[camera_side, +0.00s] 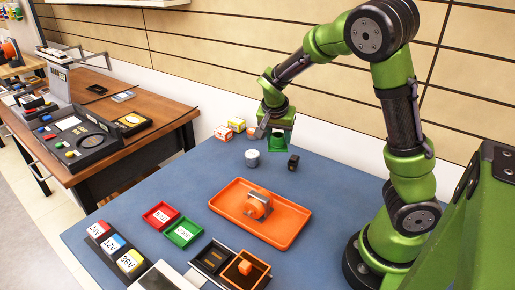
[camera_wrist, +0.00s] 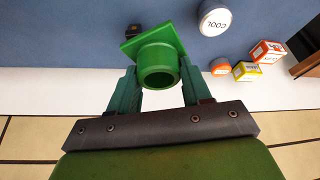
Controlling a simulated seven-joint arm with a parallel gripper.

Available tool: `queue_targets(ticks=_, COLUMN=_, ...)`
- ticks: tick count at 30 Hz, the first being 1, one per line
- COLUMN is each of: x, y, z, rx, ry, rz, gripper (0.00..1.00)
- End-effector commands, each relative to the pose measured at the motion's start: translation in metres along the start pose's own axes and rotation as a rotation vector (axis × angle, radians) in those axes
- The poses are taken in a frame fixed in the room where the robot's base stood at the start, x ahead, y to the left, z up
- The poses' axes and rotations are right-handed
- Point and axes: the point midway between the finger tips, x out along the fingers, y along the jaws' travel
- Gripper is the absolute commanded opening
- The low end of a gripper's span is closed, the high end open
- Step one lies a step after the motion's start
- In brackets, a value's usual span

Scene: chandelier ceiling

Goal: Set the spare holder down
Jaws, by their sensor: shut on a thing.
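The spare holder seems to be the green piece with a square flange and a round socket, seen in the wrist view (camera_wrist: 158,66). My gripper (camera_wrist: 160,84) is shut on it, with one dark green finger on each side of the socket. In the side view my gripper (camera_side: 279,128) holds the green holder (camera_side: 277,144) toward the far side of the blue table (camera_side: 335,190). It looks low over the table; I cannot tell whether it touches. The holder's far side is hidden in the wrist view.
A small black block (camera_side: 293,162) and a white "COOL" cylinder (camera_side: 252,158) stand close by. Small boxes (camera_side: 223,133) sit behind to the left. An orange tray (camera_side: 230,212) holds an orange part (camera_side: 258,204). Red (camera_side: 161,215) and green (camera_side: 184,232) trays lie front left.

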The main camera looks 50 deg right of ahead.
Motion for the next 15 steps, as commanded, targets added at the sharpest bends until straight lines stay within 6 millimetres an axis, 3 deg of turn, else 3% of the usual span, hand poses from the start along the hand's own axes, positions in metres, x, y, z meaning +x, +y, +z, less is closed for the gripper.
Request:
queue_targets(ticks=1, x=0.005, y=0.028, z=-0.001, rx=0.116, ry=-0.004, rz=0.052, gripper=0.19)
queue_targets(ticks=6, x=0.017, y=0.106, z=0.003, rx=0.509, ry=-0.006, rz=0.219, gripper=0.19)
queue_targets(ticks=10, x=0.022, y=0.144, z=0.011, rx=0.739, ry=-0.006, rz=0.315, gripper=0.19)
queue_targets(ticks=15, x=0.027, y=0.157, z=0.019, rx=0.907, ry=-0.004, rz=0.386, gripper=0.19)
